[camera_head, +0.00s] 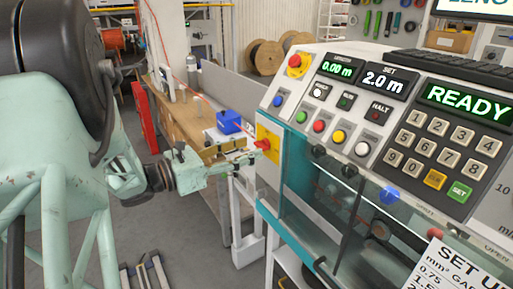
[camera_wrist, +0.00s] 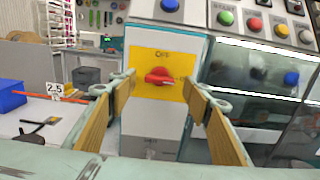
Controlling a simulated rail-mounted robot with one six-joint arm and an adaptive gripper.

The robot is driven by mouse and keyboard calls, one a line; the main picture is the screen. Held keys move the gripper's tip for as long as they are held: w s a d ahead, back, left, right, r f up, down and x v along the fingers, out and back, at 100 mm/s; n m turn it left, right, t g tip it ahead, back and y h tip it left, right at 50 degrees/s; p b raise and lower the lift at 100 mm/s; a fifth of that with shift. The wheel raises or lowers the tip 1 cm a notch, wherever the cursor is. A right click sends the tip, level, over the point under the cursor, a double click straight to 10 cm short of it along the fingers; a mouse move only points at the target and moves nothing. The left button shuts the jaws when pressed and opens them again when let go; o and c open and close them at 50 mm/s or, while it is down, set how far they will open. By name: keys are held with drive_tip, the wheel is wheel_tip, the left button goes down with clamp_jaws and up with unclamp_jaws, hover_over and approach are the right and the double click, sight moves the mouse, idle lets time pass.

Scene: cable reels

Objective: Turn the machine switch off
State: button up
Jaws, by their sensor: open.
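The machine switch is a red rotary knob (camera_wrist: 158,77) on a yellow plate (camera_wrist: 146,60) on the machine's side. In the wrist view its grip lies roughly horizontal, below a mark at the plate's top that seems to read OFF. In the head view the yellow plate (camera_head: 268,139) and the red knob (camera_head: 262,145) sit at the machine's left corner. My gripper (camera_head: 250,153) is open and faces the plate, close to the knob. In the wrist view its fingers (camera_wrist: 160,82) stand left and right of the knob, apart from it, with nothing between them held.
The machine's panel (camera_head: 380,120) has several buttons, a keypad and a display reading READY (camera_head: 467,103). A red mushroom button (camera_head: 295,62) sits above the switch. A blue box (camera_head: 229,121) stands on the wooden bench (camera_head: 180,115) behind my gripper. Cable reels (camera_head: 264,57) stand behind.

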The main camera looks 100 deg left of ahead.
sight(258, 145)
drive_tip(key=shift+x, duration=1.9)
drive_tip(key=shift+c, duration=0.7)
drive_tip(key=c, duration=0.7)
